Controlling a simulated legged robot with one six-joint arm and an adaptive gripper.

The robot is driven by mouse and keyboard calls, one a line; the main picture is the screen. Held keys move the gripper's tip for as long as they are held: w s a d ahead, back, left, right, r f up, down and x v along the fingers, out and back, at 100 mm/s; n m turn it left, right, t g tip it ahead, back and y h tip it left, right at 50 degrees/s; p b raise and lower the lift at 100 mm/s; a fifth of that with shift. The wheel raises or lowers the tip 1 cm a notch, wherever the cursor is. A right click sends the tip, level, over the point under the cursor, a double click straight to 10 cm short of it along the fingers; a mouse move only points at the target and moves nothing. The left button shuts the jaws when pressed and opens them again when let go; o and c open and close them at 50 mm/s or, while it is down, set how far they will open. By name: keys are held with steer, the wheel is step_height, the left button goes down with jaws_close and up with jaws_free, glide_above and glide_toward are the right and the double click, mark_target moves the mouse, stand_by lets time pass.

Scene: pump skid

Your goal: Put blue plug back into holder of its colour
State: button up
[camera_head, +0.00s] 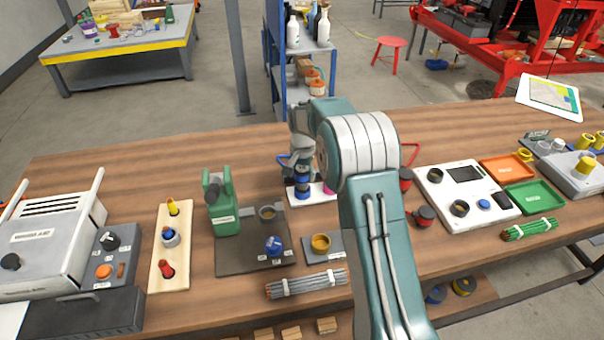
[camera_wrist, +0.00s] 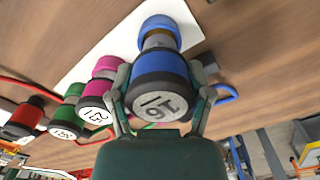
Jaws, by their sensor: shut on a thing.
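My gripper (camera_head: 301,160) is shut on the blue plug (camera_wrist: 160,80), one finger on each side of its body. The plug has a dark end with a pale label facing the wrist camera. The blue holder (camera_wrist: 160,24) is a blue ring on a white plate (camera_wrist: 100,45), just beyond the plug's far end. A brownish metal section shows between the plug body and the holder ring, so the plug is close to and roughly in line with the holder. I cannot tell whether its tip is inside. In the head view the blue holder (camera_head: 302,194) is below my gripper.
Magenta (camera_wrist: 104,88), green (camera_wrist: 70,114) and red (camera_wrist: 24,117) plugs stand in a row beside the blue one. A green pump (camera_head: 222,205) stands left of my gripper; a cable bundle (camera_head: 307,283) lies in front. A white panel (camera_head: 465,200) is at right.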

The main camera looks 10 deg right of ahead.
steer(key=shift+f, duration=1.2)
stand_by(0.4)
steer(key=o, duration=1.3)
step_height(320, 180, up, 12)
steer(key=shift+f, duration=0.1)
